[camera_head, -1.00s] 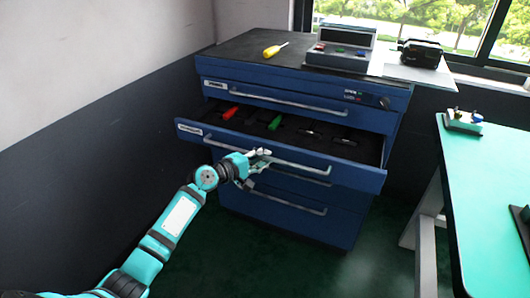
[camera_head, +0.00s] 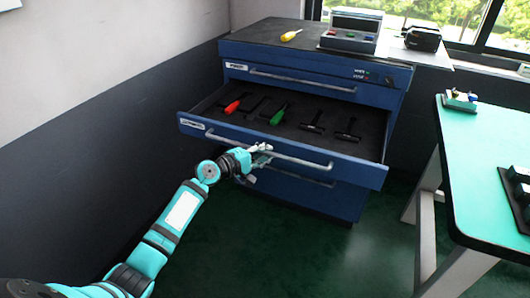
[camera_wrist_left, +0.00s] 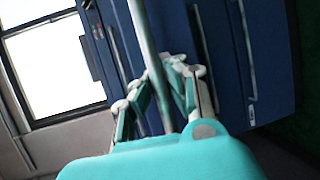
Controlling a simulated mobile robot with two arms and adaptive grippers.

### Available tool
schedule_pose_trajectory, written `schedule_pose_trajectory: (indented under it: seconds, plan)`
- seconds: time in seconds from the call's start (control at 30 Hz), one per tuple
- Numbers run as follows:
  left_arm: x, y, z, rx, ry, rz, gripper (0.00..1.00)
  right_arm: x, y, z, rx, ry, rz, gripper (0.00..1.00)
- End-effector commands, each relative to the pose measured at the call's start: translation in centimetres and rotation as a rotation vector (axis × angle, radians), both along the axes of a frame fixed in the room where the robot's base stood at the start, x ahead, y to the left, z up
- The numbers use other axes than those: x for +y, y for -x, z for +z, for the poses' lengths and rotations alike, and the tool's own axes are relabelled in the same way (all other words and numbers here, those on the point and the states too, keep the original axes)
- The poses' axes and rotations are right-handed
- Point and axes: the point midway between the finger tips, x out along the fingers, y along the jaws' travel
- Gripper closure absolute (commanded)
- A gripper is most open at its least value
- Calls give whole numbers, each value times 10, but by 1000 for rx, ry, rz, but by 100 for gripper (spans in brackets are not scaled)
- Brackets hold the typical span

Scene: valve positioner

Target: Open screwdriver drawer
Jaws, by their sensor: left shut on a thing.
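The screwdriver drawer (camera_head: 330,149) is the second drawer of a blue cabinet and is pulled well out. In it lie a red-handled screwdriver (camera_head: 232,107), a green-handled one (camera_head: 278,115) and several dark tools. My left gripper (camera_head: 262,150) is at the left part of the drawer's silver bar handle (camera_head: 300,161) and is shut on it. In the left wrist view the handle bar (camera_wrist_left: 151,60) runs between the two fingers (camera_wrist_left: 160,85). My right gripper is not in view.
A yellow screwdriver (camera_head: 291,35) and a grey box with buttons (camera_head: 349,42) stand on the cabinet top. A green-topped table (camera_head: 485,170) is at the right. A dark grey wall (camera_head: 90,130) is at the left. Dark green floor lies clear in front.

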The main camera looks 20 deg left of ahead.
Motion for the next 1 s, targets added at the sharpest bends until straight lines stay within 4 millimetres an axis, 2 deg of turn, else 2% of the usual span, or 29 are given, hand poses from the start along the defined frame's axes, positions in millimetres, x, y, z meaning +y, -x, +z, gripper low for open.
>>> schedule_pose_trajectory:
  seconds: [0.2,0.3,0.47,0.77,0.87,1.0]
  plan:
    - [1,-1,2,-3,4,3,100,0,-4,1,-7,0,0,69]
    - [1,-1,2,-4,5,3,84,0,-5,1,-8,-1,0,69]
    - [0,-1,2,-3,3,3,64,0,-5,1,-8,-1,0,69]
    - [1,2,1,-1,0,1,64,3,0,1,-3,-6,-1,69]
    - [5,10,2,-1,0,2,64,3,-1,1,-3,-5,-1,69]
    - [15,35,6,0,-3,2,64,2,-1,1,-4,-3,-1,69]
